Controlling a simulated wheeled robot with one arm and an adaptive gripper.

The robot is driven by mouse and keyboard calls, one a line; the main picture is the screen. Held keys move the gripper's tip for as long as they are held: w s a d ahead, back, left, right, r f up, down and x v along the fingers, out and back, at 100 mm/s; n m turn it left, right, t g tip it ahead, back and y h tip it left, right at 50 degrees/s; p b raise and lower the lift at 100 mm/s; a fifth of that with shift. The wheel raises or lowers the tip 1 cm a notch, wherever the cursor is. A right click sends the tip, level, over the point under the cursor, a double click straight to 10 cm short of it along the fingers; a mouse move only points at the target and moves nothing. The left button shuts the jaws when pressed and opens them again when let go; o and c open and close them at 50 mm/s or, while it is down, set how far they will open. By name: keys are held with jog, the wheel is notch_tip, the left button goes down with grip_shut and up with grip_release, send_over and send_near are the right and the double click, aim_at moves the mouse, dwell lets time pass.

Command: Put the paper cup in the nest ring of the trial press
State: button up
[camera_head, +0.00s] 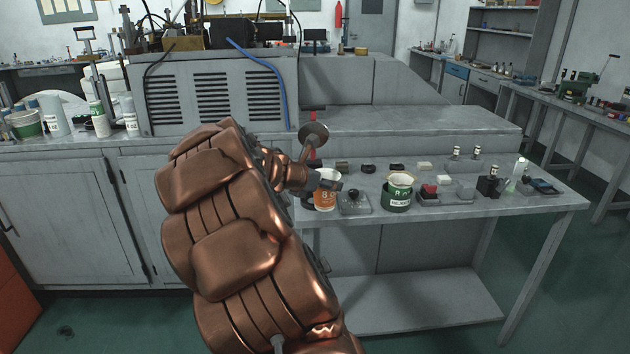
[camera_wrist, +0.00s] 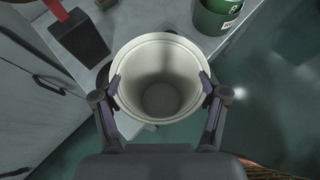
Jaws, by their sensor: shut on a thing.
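My gripper (camera_wrist: 161,88) is shut on the paper cup (camera_wrist: 160,60), with one finger on each side near its rim. The cup is open toward the wrist camera, pale inside and empty. In the head view the cup (camera_head: 325,196) has an orange band with dark print and shows just beyond my gripper (camera_head: 322,184), at the bench's front left. My copper-coloured arm hides part of that area. The wrist view shows bench edge and floor around the cup.
A green container (camera_head: 397,199) with a pale cup (camera_head: 400,181) in it stands to the right; the green also shows in the wrist view (camera_wrist: 218,15). A small block with a black knob (camera_head: 354,202) sits between. Several small items crowd the bench (camera_head: 540,203). A large grey vented cabinet (camera_head: 215,95) stands behind.

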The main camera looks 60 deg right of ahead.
jog(key=shift+w+d+f+p, duration=0.15)
jog(key=shift+w+d+f, duration=0.55)
jog(key=shift+w+d, duration=0.4)
jog(key=shift+w+d+f+p, duration=0.15)
jog(key=shift+w+d+f, duration=0.7)
jog(key=shift+w, duration=0.4)
jog(key=shift+w+d+f+p, duration=0.15)
jog(key=shift+w+d+f, duration=0.45)
jog(key=shift+w+d, duration=0.55)
jog(key=shift+f, duration=0.2)
jog(key=o, duration=0.8)
jog(key=shift+w, duration=0.1)
jog(key=shift+r, duration=0.25)
jog(key=v, duration=1.2)
jog(key=shift+w, duration=0.1)
